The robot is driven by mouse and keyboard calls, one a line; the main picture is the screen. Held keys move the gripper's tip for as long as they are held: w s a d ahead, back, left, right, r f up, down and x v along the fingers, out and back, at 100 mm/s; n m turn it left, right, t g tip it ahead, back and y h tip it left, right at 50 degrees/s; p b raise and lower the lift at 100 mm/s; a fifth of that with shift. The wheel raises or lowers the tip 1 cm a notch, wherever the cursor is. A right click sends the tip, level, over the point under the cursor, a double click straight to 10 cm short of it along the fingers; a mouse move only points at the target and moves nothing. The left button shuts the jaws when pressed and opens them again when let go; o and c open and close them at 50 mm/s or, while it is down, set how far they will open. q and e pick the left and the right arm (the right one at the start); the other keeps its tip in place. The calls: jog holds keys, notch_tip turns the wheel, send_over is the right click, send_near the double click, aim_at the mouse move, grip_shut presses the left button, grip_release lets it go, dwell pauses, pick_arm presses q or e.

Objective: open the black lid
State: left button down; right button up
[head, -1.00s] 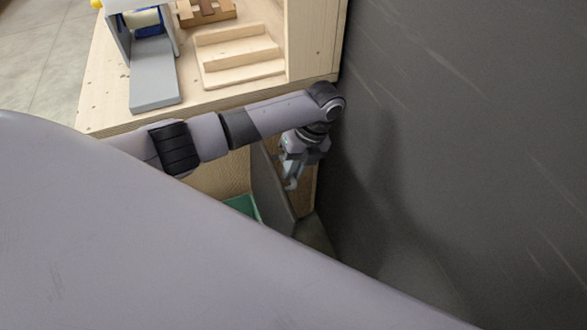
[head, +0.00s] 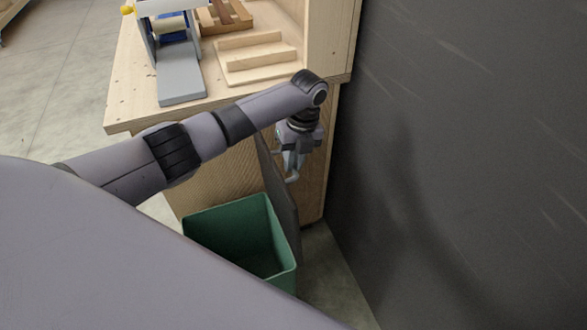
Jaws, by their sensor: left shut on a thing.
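The black lid (head: 284,205) shows as a thin dark panel standing steeply up at the back right of the green bin (head: 215,222). The bin's mouth is uncovered and I see into its dark inside. No contents show in the visible part. My left gripper (head: 291,176) points down beside the upper part of the lid and is shut on it. The exact contact between fingertips and lid is small and partly hidden. My right gripper is not in view.
A wooden workbench (head: 130,117) stands behind the bin, bearing a stepped wooden piece (head: 258,62) and a grey ramp-like device (head: 180,80). A dark wall (head: 450,150) closes off the right. Bare floor (head: 325,270) shows between bin and wall.

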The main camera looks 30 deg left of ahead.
pick_arm(q)
jog(key=shift+s+a+r, duration=0.1)
jog(key=shift+a+r, duration=0.05)
jog(key=shift+r, duration=0.1)
jog(key=c, duration=1.2)
grip_release()
jog(key=shift+o, duration=0.4)
jog(key=shift+f, duration=0.1)
notch_tip(320, 180, up, 7)
jog(key=shift+w+d, duration=0.35)
jog(key=shift+w, duration=0.05)
